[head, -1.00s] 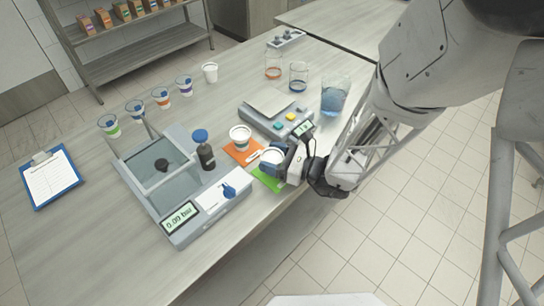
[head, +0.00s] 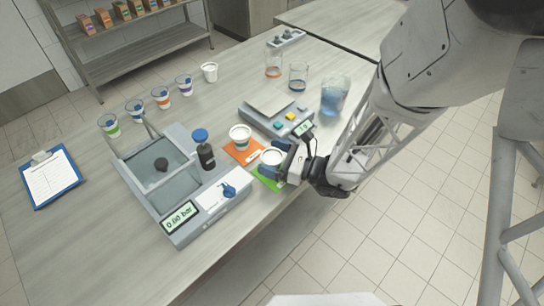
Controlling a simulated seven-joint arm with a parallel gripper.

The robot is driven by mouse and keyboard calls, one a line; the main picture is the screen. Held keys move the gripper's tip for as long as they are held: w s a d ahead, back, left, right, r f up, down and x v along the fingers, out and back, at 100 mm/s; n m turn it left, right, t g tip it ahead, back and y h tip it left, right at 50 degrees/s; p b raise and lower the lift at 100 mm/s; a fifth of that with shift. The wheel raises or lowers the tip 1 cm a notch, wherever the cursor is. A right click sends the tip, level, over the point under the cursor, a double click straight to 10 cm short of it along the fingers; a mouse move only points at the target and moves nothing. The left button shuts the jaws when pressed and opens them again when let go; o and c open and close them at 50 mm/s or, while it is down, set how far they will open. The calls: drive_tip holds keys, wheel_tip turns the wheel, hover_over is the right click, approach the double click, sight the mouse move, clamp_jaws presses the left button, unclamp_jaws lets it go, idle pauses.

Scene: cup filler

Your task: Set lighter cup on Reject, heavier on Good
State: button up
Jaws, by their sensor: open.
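A white cup (head: 240,135) with a dark green band stands upright on an orange mat (head: 232,153). A second white cup (head: 272,156) stands at the green mat (head: 262,182), nearer the table's front edge. My gripper (head: 275,161) is open, with its dark blue fingers around this second cup. The fingers hide the cup's lower part and much of the green mat, so I cannot tell whether they touch it. The mats' wording is too small to read. A scale (head: 268,105) with a bare plate and coloured buttons stands behind the mats.
A filler machine (head: 178,205) with a 0.00 bar display and a dark bottle (head: 205,152) stand left of the mats. Several striped cups (head: 160,98), a plain white cup (head: 209,72) and beakers (head: 334,97) stand farther back. A clipboard (head: 50,180) lies at left.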

drive_tip(key=v, duration=1.1)
drive_tip(key=shift+s+d, duration=0.15)
drive_tip(key=shift+d, duration=0.2)
idle(0.3)
drive_tip(key=shift+f, duration=0.1)
idle(0.6)
drive_tip(key=s+a+r+n+g+h, duration=0.2)
drive_tip(key=s+r+n+g+h, duration=0.4)
drive_tip(key=s+r+n+g, duration=0.45)
drive_tip(key=s+d+r+n+t+h, duration=0.1)
drive_tip(key=d+r+n+t+h, duration=0.5)
drive_tip(key=d+r+n+h, duration=0.2)
wheel_tip(320, 180, up, 4)
drive_tip(key=n+h, duration=0.2)
drive_tip(key=n, duration=0.1)
drive_tip(key=shift+d+n+h, duration=0.35)
drive_tip(key=shift+h, duration=0.05)
idle(0.9)
